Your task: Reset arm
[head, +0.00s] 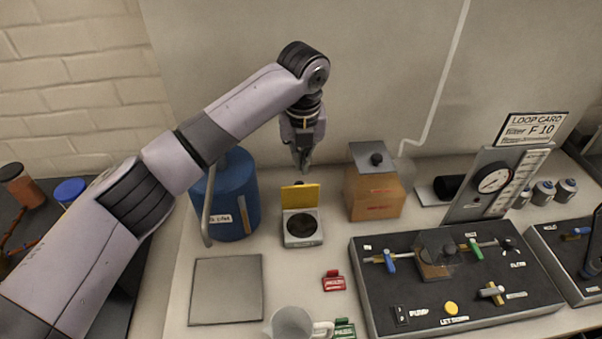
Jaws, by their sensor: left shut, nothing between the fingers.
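My left arm comes in from the left and reaches over the bench. My left gripper (304,168) points straight down, shut and empty, in the air close to the back wall. In the picture it is just above the raised yellow lid of a small grey device (302,238). The blue cylinder (236,208) stands left of the gripper, partly hidden behind my forearm. An orange-brown box (372,198) with a grey top and black knob stands to its right. My right gripper is not in view, though a dark part shows at the right edge.
A black panel (492,293) with valves and a clear block fills the right front. A gauge board (489,190) with a loop card stands behind it. A white jug (290,325), red tag (333,281) and green tag (344,329) are at the front. A grey plate (226,291) lies bare at the left.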

